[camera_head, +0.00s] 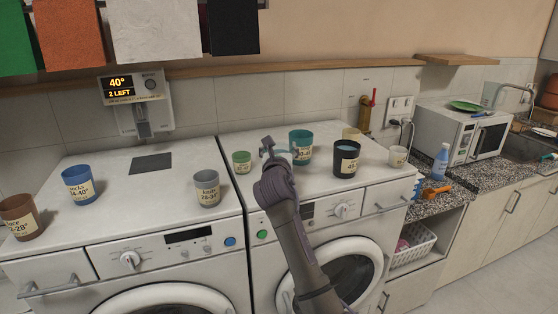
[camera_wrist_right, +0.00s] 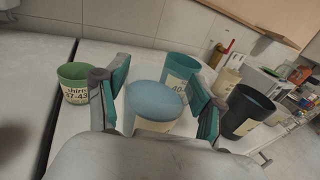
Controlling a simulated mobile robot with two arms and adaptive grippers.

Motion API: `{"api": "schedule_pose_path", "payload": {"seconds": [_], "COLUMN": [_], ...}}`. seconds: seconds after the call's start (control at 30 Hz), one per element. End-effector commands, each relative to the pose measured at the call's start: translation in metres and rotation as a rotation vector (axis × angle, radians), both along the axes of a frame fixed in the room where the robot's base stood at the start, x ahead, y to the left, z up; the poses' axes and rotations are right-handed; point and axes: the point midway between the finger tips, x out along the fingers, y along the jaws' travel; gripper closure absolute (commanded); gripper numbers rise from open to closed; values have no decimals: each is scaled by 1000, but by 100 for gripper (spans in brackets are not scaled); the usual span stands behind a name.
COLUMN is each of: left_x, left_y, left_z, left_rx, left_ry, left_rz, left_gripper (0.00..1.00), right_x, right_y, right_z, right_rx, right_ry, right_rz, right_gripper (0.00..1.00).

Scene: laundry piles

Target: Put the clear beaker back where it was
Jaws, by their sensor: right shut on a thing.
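My right gripper (camera_head: 272,148) is above the top of the right washing machine (camera_head: 320,180). In the right wrist view the gripper (camera_wrist_right: 157,85) is shut on the clear beaker (camera_wrist_right: 155,108), a pale bluish see-through cup with a cream label, with one finger on each side. In the head view the beaker is mostly hidden behind my gripper. A green beaker (camera_head: 242,161) stands to its left. A teal beaker (camera_head: 301,146) stands behind it to the right, and a black beaker (camera_head: 346,158) stands further right. My left gripper is not in view.
A cream beaker (camera_head: 351,135) and a white one (camera_head: 397,156) stand at the right. Grey (camera_head: 207,188), blue (camera_head: 78,184) and brown (camera_head: 20,217) beakers stand on the left machine (camera_head: 130,215). A dark square (camera_head: 151,163) lies at its back. A display panel (camera_head: 135,90) hangs on the wall.

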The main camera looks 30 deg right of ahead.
Motion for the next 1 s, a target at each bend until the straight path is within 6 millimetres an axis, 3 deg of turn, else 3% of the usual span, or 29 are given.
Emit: {"api": "schedule_pose_path", "payload": {"seconds": [0.3, 0.7, 0.73, 0.87, 1.0], "left_x": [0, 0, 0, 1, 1], "left_y": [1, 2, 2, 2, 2], "left_z": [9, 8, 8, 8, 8], "left_rx": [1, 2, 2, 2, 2], "left_ry": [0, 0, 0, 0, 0], "left_rz": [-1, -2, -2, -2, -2], "left_gripper": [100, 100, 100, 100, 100], "right_x": [1, 1, 1, 1, 1], "right_y": [1, 0, 0, 0, 0], "right_z": [-37, -43, -44, -44, -44], "right_rx": [1, -2, -1, 0, 0], "right_ry": [0, -1, 1, 0, 0], "right_rz": [0, 0, -1, -1, -1], "right_gripper": [66, 66, 30, 9, 7]}}
